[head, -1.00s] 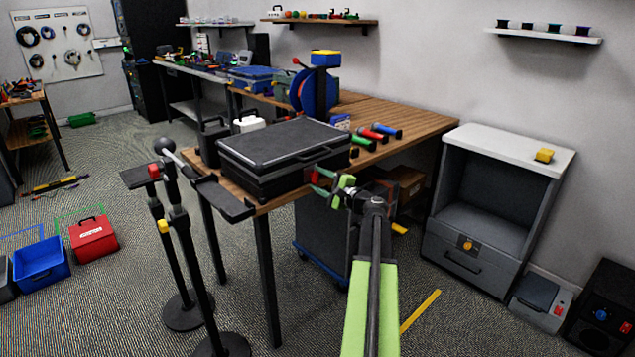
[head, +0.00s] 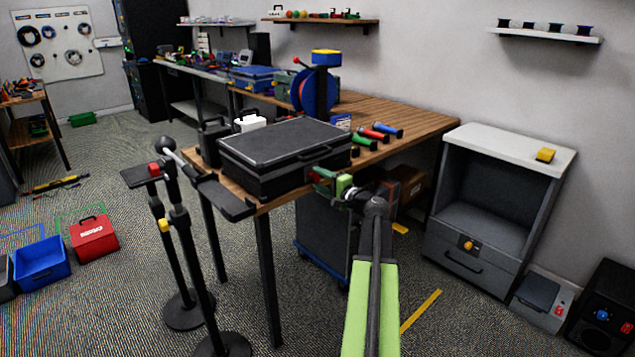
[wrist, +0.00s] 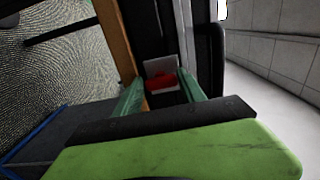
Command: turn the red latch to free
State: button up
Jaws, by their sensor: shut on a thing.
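The red latch (wrist: 161,82) shows in the wrist view on a pale plate at the dark side of the case, between my two green fingers. The black case (head: 285,147) lies closed on the wooden table in the head view. My gripper (head: 318,179) is at the case's front right side, shut on the red latch. In the head view the latch is small and mostly hidden by the fingers. I cannot tell the latch's exact angle.
The wooden table (head: 400,112) holds red, blue and green cylinders (head: 372,134) right of the case. Black stands (head: 190,260) stand at the table's front left. A grey cabinet (head: 500,160) is at the right.

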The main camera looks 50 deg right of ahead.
jog(key=o, duration=1.4)
jog(key=shift+c, duration=0.2)
jog(key=s+a, duration=0.1)
jog(key=s, duration=1.6)
jog(key=shift+s+a, duration=0.15)
